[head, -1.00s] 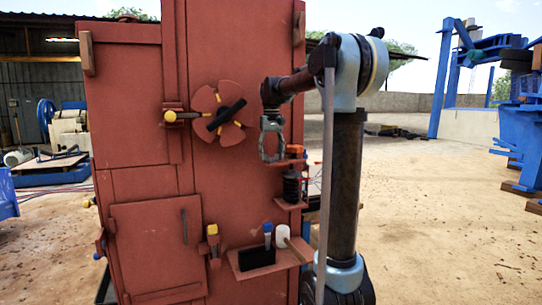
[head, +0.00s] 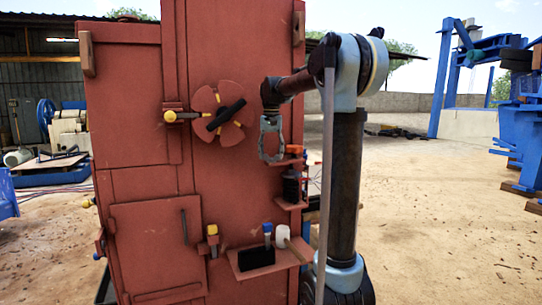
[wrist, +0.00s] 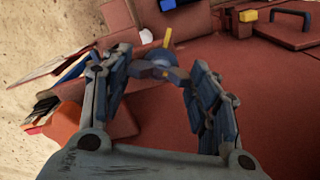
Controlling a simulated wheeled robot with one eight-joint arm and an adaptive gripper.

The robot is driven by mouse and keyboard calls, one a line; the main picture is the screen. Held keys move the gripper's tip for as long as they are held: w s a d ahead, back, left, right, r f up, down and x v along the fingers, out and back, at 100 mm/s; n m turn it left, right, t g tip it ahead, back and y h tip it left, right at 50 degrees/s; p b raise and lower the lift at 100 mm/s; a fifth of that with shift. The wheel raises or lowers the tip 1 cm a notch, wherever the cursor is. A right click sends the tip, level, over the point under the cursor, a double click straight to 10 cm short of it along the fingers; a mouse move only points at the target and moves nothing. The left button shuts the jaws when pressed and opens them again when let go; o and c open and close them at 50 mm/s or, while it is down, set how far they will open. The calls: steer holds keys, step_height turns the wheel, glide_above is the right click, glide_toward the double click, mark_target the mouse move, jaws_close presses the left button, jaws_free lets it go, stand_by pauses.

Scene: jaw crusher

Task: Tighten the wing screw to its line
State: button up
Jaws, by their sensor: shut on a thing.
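My gripper (head: 270,157) points down beside the red machine front in the head view. In the wrist view its two fingers (wrist: 160,72) close around a small dark blue-grey part, which I take for the wing screw (wrist: 152,66). A thin yellow-orange strip (wrist: 167,38) shows just beyond it; I cannot tell if this is the line. The fingers hide much of the screw, and I cannot make it out in the head view.
A small orange-topped bracket (head: 295,150) and a black coil-like part (head: 291,187) are close right of my gripper. Below, a shelf (head: 290,258) holds a blue-topped brush (head: 267,229) and white cup (head: 283,236).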

steer(key=o, duration=1.1)
steer(key=shift+c, duration=0.2)
step_height(320, 180, up, 12)
steer(key=shift+w+f, duration=0.1)
